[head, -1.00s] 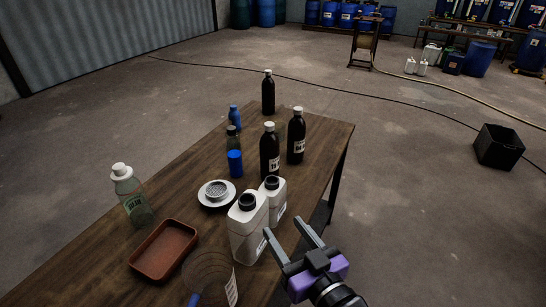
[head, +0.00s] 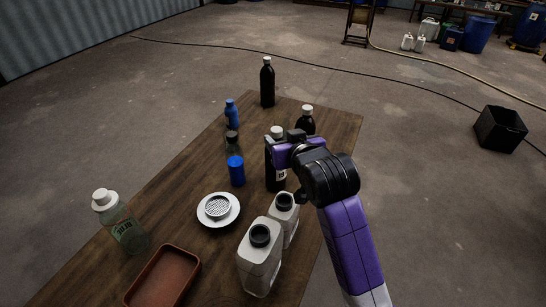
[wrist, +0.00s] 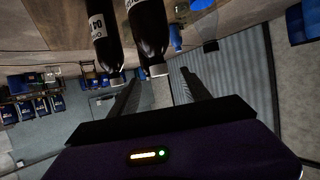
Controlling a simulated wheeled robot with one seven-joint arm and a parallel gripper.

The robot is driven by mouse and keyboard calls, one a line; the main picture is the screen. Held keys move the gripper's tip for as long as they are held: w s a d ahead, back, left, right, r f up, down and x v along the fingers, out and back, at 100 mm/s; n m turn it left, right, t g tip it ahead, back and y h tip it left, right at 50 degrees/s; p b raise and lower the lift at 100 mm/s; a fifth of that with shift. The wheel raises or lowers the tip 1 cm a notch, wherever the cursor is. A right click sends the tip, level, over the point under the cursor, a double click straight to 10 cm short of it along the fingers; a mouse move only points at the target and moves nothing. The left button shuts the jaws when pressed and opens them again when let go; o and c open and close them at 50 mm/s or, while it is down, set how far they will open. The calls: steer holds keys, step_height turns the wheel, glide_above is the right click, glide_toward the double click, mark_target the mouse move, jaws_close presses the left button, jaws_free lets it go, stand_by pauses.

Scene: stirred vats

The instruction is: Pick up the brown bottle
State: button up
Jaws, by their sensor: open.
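Three tall dark brown bottles with pale caps stand upright on the wooden table (head: 165,190). One brown bottle (head: 267,85) is at the far end. A second brown bottle (head: 305,121) is near the right edge. A third brown bottle (head: 275,178) stands nearer, partly hidden by my gripper. In the wrist view, which is upside down, two labelled dark bottles, one on the left (wrist: 103,35) and one on the right (wrist: 147,28), show beyond the fingers. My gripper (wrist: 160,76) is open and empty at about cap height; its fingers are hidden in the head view.
Two white jugs, one (head: 260,262) in front of the other (head: 284,215), stand near the right edge. A white dish (head: 218,210), blue cup (head: 236,171), blue bottle (head: 231,114), dark-capped bottle (head: 232,141), clear bottle (head: 122,225) and red-brown tray (head: 163,277) occupy the left and middle.

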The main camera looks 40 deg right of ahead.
mark_target(278, 134)
steer(key=x, duration=0.7)
steer(key=shift+s+d+f, duration=0.1)
jaws_close()
stand_by(1.1)
